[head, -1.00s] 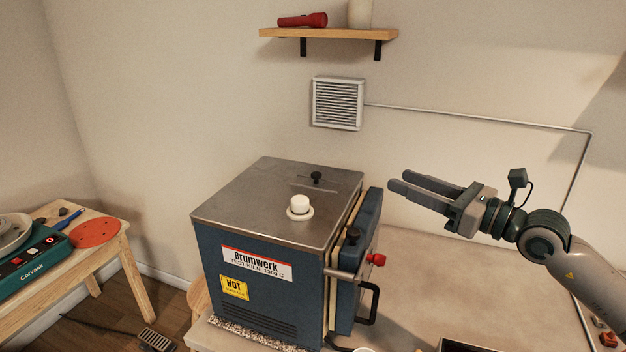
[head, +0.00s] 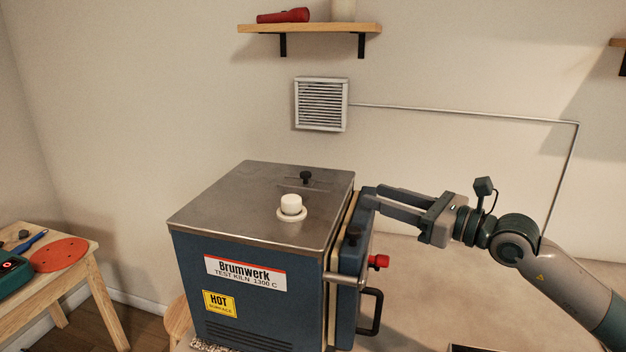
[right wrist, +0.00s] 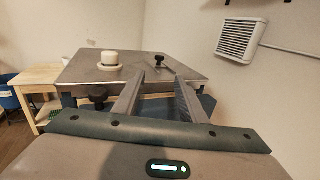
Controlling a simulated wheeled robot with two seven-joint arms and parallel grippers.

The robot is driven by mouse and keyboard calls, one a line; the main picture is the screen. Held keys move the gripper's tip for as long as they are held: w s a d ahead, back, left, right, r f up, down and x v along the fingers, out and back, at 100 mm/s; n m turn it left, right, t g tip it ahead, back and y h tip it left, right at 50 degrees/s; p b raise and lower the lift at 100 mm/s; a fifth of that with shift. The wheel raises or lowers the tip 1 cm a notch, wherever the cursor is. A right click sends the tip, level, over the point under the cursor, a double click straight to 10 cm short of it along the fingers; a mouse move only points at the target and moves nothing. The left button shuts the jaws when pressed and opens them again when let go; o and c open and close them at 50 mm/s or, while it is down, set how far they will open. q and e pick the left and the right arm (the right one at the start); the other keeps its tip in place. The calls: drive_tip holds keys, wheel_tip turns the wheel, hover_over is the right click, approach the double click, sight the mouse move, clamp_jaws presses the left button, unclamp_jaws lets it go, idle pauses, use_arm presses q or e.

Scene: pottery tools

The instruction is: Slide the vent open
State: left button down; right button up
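A blue kiln (head: 250,270) with a flat metal top stands on the bench. A small black knob (head: 306,177) sits upright in a narrow slot plate on that top, near the back. It also shows in the right wrist view (right wrist: 159,61), beyond the fingertips and roughly between them. My right gripper (head: 370,197) is open and empty, at the kiln's right upper edge by the door, to the right of the knob and apart from it. Its two spread fingers show in the right wrist view (right wrist: 160,80). My left gripper is not in view.
A white round plug (head: 291,205) stands on the kiln top, in front of the knob. The kiln door (head: 350,265) has a red knob (head: 378,262) and a black handle. A louvred grille (head: 321,104) is on the wall under a shelf (head: 310,28).

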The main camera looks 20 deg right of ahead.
drive_tip(key=p, duration=0.8)
approach(310, 175)
drive_tip(key=x, duration=0.7)
drive_tip(key=shift+w+r, duration=0.15)
drive_tip(key=shift+r, duration=0.05)
drive_tip(key=shift+w+a+f, duration=0.15)
drive_tip(key=shift+w+a, duration=0.25)
drive_tip(key=shift+w, duration=0.05)
clamp_jaws()
drive_tip(key=shift+d, duration=0.1)
